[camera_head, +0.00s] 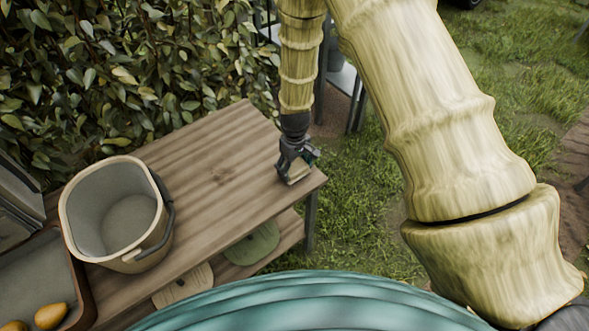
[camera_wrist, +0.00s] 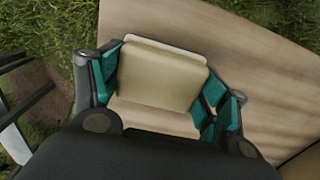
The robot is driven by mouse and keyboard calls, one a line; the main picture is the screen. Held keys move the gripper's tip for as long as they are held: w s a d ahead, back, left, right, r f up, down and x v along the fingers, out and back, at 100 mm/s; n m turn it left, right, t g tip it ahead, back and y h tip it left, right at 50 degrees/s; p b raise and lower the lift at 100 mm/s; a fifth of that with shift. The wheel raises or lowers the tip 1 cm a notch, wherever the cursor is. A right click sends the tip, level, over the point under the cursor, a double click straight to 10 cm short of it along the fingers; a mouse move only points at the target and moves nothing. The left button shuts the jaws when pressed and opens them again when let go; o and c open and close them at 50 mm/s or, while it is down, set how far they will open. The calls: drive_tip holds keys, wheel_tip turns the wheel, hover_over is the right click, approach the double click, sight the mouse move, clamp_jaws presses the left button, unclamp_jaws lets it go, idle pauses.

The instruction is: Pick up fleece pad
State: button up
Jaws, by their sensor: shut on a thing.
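The fleece pad (camera_wrist: 160,75) is a pale cream, rounded square block between my gripper's teal-lined fingers in the wrist view. My gripper (camera_head: 294,172) is at the right end of the wooden table in the head view, pointing down, and it also shows in the wrist view (camera_wrist: 163,88). It is shut on the pad. In the head view only a small pale edge of the pad (camera_head: 298,174) shows beneath the fingers. I cannot tell whether the pad touches the tabletop or is slightly above it.
The wooden table (camera_head: 215,150) is bare in its middle. A cream bucket (camera_head: 115,213) with a dark handle stands on its left. A tray (camera_head: 30,270) with yellow pears (camera_head: 50,315) is at lower left. A lower shelf holds a green pad-like item (camera_head: 253,245). A hedge (camera_head: 140,70) lies behind.

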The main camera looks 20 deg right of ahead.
drive_tip(key=shift+r, duration=0.45)
drive_tip(key=shift+s+a+r+b, duration=0.1)
drive_tip(key=shift+s+r+b, duration=0.05)
drive_tip(key=shift+r, duration=0.3)
drive_tip(key=shift+s+r+b, duration=0.1)
drive_tip(key=shift+r+b, duration=0.05)
drive_tip(key=shift+r, duration=0.3)
drive_tip(key=s+a+r+b, duration=0.1)
drive_tip(key=s+a, duration=0.3)
drive_tip(key=s, duration=1.1)
drive_tip(key=shift+r+b, duration=0.2)
drive_tip(key=shift+b, duration=0.1)
drive_tip(key=shift+a, duration=0.1)
